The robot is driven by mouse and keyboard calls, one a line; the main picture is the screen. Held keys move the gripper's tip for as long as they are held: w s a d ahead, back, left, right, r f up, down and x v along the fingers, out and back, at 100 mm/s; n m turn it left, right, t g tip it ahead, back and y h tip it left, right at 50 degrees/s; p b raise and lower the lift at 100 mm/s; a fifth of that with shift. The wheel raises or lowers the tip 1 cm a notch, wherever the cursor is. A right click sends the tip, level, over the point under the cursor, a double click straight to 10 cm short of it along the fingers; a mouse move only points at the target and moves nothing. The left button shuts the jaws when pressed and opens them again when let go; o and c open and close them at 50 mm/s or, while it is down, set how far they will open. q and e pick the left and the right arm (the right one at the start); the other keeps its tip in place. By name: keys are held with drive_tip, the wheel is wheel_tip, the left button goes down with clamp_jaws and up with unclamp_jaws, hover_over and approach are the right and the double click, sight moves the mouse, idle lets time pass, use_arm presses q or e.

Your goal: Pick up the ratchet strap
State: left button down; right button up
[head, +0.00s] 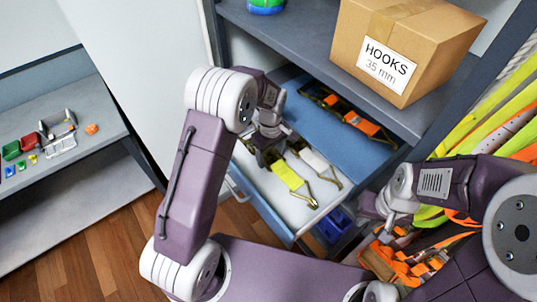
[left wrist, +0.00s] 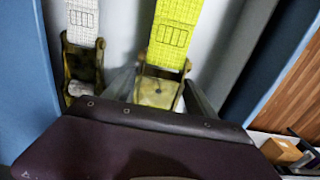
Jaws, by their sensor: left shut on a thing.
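My left gripper (head: 264,152) reaches down into the open drawer (head: 262,192). It is shut on the ratchet end of a yellow ratchet strap (head: 285,174). In the left wrist view the brassy ratchet of the yellow strap (left wrist: 178,35) lies between the two fingers (left wrist: 160,92). A white ratchet strap (head: 315,158) lies beside it, apart from the fingers; it also shows in the left wrist view (left wrist: 82,20). My right gripper (head: 374,206) is outside the drawer at the right, and its fingers are too unclear to read.
Orange straps (head: 362,123) lie in the blue drawer section (head: 330,130) behind. A cardboard box labelled HOOKS (head: 405,45) stands on the shelf above. Blue bins (head: 332,228) sit below the drawer. Hanging and heaped straps (head: 410,262) crowd the right. Wood floor (head: 100,215) is clear at left.

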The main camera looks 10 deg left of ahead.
use_arm(q)
wheel_tip(320, 180, up, 6)
drive_tip(key=p, duration=0.5)
hover_over(294, 172)
drive_tip(key=shift+s+d+r, duration=0.25)
drive_tip(key=shift+d, duration=0.35)
idle(0.6)
